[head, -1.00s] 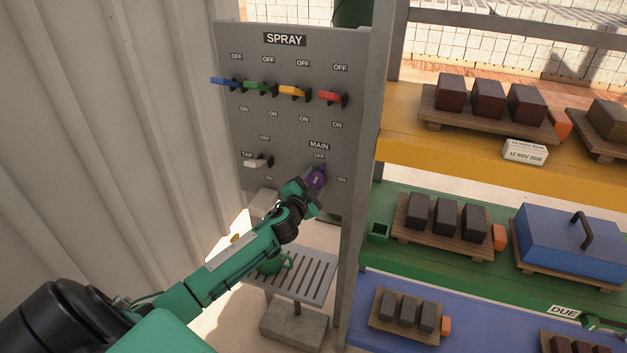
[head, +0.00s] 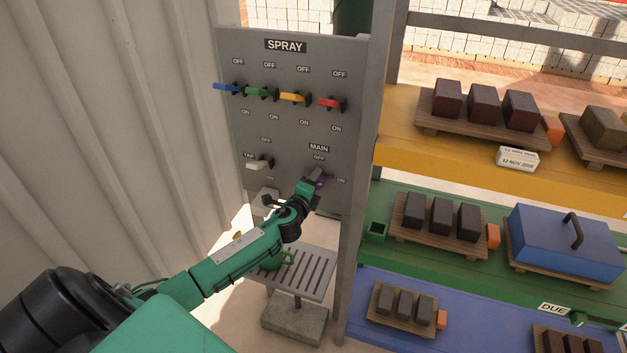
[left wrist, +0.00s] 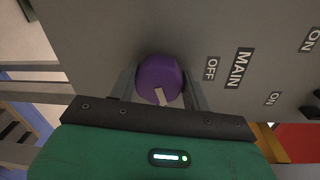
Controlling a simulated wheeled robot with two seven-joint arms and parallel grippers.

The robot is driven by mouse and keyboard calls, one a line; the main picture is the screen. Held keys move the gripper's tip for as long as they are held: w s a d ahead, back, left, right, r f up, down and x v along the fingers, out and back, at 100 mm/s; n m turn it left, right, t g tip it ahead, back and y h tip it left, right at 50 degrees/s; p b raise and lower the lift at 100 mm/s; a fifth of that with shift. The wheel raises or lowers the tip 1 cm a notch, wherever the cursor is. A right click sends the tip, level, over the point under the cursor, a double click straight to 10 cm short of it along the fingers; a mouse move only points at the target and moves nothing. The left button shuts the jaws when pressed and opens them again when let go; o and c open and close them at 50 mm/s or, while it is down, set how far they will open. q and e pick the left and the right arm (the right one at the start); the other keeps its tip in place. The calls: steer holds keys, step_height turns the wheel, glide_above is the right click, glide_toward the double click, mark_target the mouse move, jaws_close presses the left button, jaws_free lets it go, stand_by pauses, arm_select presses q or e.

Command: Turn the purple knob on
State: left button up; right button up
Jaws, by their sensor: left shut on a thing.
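The purple knob (head: 323,178) sits under the MAIN and OFF labels on the grey SPRAY panel (head: 290,145), with an ON label to its right. My left gripper (head: 312,186) is at the knob, its fingers shut on it and partly hiding it. In the left wrist view the purple knob (left wrist: 158,75) is between the two fingers (left wrist: 160,88). Its white mark points toward the gripper body, not at the OFF label (left wrist: 211,68). The knob's ON label is hidden in that view. My right gripper is not in view.
Blue, green, yellow and red levers (head: 329,103) stick out higher on the panel. A white TAP lever (head: 258,165) is left of the knob. A slatted stand (head: 300,272) holding a green cup (head: 279,260) is below. Shelves with blocks stand at the right.

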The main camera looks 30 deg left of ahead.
arm_select(q)
steer(key=shift+d+m+p, duration=0.1)
steer(key=shift+m+p, duration=0.35)
steer(key=shift+m, duration=0.95)
steer(key=shift+f+y, duration=0.1)
steer(key=shift+y, duration=0.2)
steer(key=o, duration=1)
steer(key=shift+c, duration=0.2)
steer(key=shift+s, duration=0.1)
steer(key=b+v, duration=0.2)
steer(key=v, duration=1.1)
steer(key=shift+s+r, duration=0.2)
steer(key=shift+s, duration=0.15)
